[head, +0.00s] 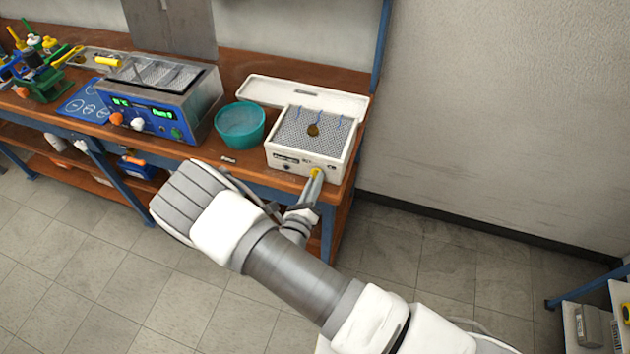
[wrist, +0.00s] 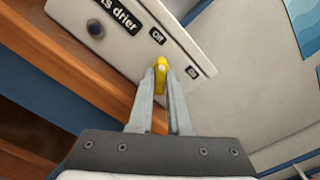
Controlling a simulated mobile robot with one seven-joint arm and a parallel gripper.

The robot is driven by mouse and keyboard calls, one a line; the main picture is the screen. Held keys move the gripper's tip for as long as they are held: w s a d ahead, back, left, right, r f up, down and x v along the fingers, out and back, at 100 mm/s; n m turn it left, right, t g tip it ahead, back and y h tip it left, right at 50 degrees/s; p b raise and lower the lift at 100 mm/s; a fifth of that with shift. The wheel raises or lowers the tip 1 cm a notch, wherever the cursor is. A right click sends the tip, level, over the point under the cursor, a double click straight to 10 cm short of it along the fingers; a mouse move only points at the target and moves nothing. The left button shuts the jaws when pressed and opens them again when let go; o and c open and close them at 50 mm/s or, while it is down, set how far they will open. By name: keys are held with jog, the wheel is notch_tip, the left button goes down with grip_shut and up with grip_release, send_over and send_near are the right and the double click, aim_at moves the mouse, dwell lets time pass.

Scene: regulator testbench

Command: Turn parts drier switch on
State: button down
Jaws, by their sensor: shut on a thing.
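The parts drier (head: 290,162) is a white box with a perforated tray on top, at the right end of the bench. In the wrist view its tilted front panel (wrist: 130,55) shows part of the "drier" label, a dark round knob (wrist: 96,28) and an "Off" label (wrist: 157,36). A second small label (wrist: 193,72) lies to the right, too blurred to read. The yellow switch (wrist: 161,74) sits between these two labels, slightly below them. My gripper (wrist: 160,88) is shut on the yellow switch, one finger on each side. The fingers partly hide the switch.
A white lid (head: 303,97) lies behind the drier. A teal bowl (head: 240,126) stands left of it, then a blue-fronted bath unit (head: 160,122). The bench's right end is close to the drier.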

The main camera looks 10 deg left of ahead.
jog(key=shift+m, duration=0.3)
jog(key=m+b, duration=0.1)
jog(key=m, duration=0.1)
jog(key=shift+f+m+b, duration=0.15)
jog(key=shift+m+b, duration=0.2)
jog(key=shift+m, duration=0.05)
jog(key=m+b, duration=0.2)
jog(key=m, duration=0.2)
jog(key=shift+m, duration=0.3)
jog(key=m+b, duration=0.4)
jog(key=m, duration=0.1)
jog(key=shift+a, duration=0.1)
jog(key=shift+m+b, duration=0.95)
jog(key=shift+m, duration=0.55)
jog(key=c, duration=0.9)
grip_release()
jog(key=shift+o, duration=0.2)
